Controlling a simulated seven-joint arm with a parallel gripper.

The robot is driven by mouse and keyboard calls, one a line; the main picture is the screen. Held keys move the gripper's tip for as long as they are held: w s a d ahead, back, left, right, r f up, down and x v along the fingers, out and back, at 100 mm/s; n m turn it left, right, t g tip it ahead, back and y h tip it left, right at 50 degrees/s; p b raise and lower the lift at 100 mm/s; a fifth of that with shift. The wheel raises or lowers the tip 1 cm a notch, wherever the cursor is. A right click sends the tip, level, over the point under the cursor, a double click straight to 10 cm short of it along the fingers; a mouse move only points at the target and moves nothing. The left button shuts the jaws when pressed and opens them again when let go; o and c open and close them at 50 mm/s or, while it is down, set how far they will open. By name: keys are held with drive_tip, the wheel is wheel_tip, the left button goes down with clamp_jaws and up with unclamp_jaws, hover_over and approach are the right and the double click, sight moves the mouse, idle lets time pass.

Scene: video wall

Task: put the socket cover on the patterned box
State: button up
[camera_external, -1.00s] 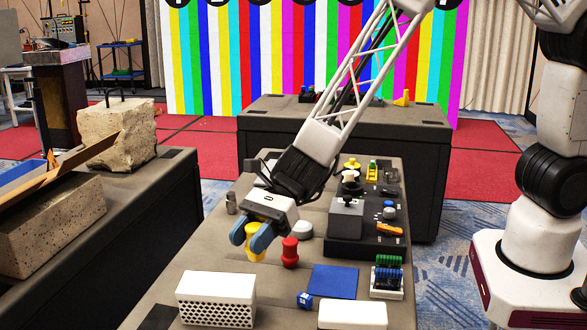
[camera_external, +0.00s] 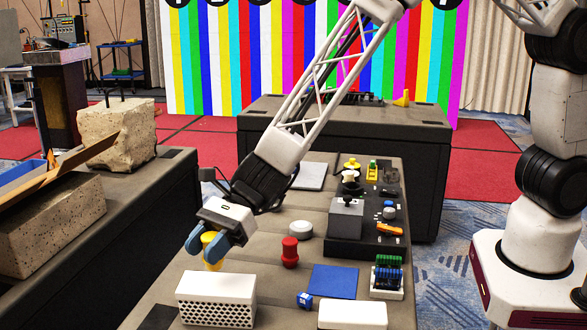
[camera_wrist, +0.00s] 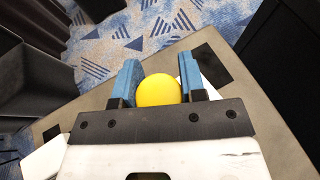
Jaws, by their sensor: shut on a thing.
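My gripper (camera_external: 207,246) is shut on a yellow round-topped piece (camera_external: 213,260), apparently the socket cover. In the wrist view the yellow piece (camera_wrist: 158,91) sits between the two blue fingers of my gripper (camera_wrist: 160,80). The fingers partly hide it in the external view. The patterned box (camera_external: 216,300) is white with a front full of small holes and stands near the table's front left. My gripper and the yellow piece are just behind its back edge in the picture. I cannot tell how high the piece is above the table.
On the table (camera_external: 270,285) are a red piece (camera_external: 290,252), a white round disc (camera_external: 301,229), a blue square (camera_external: 335,281), a small blue cube (camera_external: 305,300) and a white block (camera_external: 352,314). A dark control panel (camera_external: 352,247) stands at the right.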

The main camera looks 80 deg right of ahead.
drive_tip(key=shift+f, duration=1.7)
drive_tip(key=shift+f, duration=0.15)
drive_tip(key=o, duration=0.9)
drive_tip(key=shift+d+r, duration=0.1)
drive_tip(key=shift+r, duration=0.1)
drive_tip(key=shift+s+d+r, duration=0.25)
drive_tip(key=shift+d, duration=0.3)
drive_tip(key=v, duration=1)
drive_tip(key=shift+s+d, duration=0.15)
drive_tip(key=shift+d, duration=0.1)
